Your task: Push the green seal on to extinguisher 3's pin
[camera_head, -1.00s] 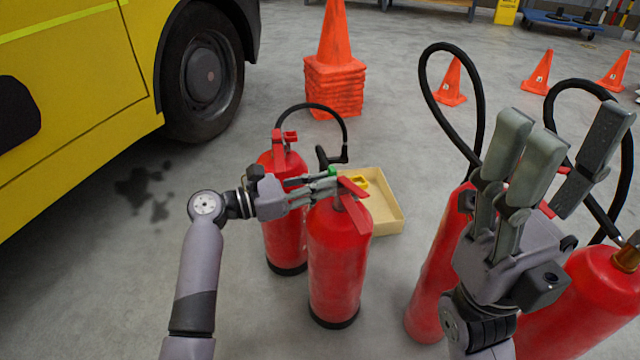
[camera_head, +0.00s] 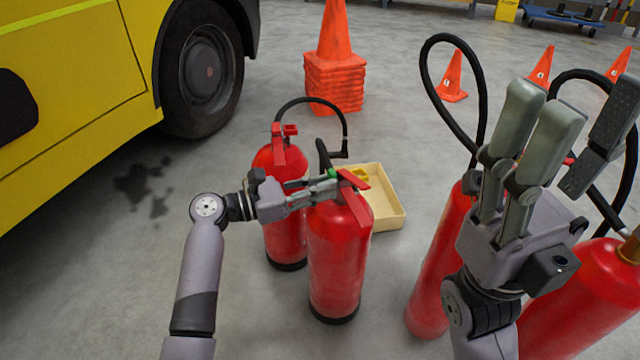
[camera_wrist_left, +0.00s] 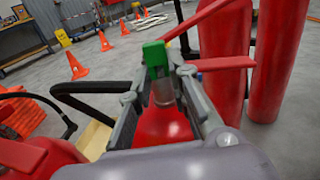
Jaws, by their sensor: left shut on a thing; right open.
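The small green seal (camera_head: 333,174) is at the head of the front red extinguisher (camera_head: 338,262), beside its red lever (camera_head: 355,200). My left gripper (camera_head: 322,186) reaches in from the left and is shut on the seal. In the left wrist view the green seal (camera_wrist_left: 155,58) sits between the fingertips, in front of the extinguisher's red shoulder (camera_wrist_left: 162,128). The pin is hidden, so I cannot tell how far the seal sits on it. No extinguisher numbers are readable. My right gripper (camera_head: 575,135) is open and empty, raised at the right.
Another red extinguisher (camera_head: 283,215) stands close behind the front one. More extinguishers (camera_head: 432,285) with looped hoses stand at the right. A yellow vehicle (camera_head: 75,90) fills the left; orange cones (camera_head: 337,75) stand behind.

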